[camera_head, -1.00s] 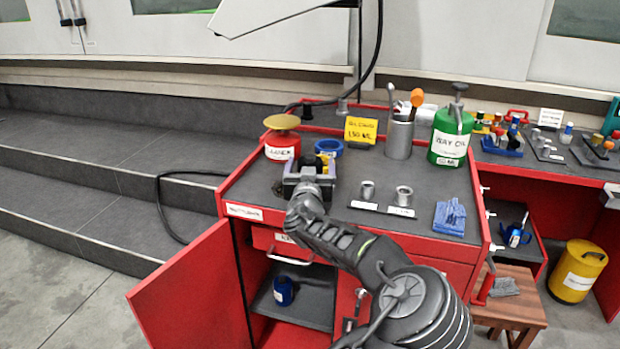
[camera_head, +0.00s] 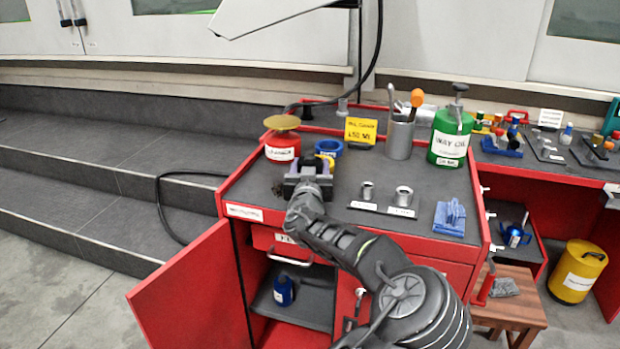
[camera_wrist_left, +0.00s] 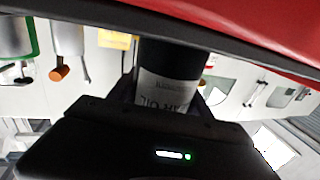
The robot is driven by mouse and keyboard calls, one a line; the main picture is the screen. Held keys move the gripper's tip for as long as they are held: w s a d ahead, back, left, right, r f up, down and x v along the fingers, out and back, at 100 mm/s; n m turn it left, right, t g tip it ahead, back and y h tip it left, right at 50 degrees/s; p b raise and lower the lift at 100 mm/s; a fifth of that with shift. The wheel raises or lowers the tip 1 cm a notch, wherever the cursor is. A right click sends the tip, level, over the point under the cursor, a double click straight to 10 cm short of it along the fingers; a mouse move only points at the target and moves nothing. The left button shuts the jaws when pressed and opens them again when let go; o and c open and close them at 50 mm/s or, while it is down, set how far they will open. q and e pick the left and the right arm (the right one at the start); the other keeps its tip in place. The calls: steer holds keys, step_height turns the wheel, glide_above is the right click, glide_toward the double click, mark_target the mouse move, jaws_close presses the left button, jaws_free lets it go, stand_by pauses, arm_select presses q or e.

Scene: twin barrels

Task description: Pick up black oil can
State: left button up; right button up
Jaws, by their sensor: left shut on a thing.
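My left gripper (camera_head: 308,168) is over the dark top of the red tool cart, behind its front edge. It is shut on the black oil can (camera_wrist_left: 168,75). The left wrist view is upside down and shows the can's dark body and a pale label reading OIL between the fingers of my left gripper (camera_wrist_left: 160,100). In the head view the gripper mostly hides the can. I cannot tell whether the can's base touches the cart top. My right gripper is not in view.
Close behind the gripper are a red can (camera_head: 282,147) and a blue ring-shaped holder (camera_head: 329,147). The cart door (camera_head: 195,295) hangs open.

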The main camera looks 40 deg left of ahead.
arm_select(q)
jaws_close()
stand_by(0.3)
steer(key=shift+r, duration=0.1)
step_height(320, 180, up, 10)
steer(key=shift+f+p, duration=0.1)
steer(key=shift+p, duration=0.95)
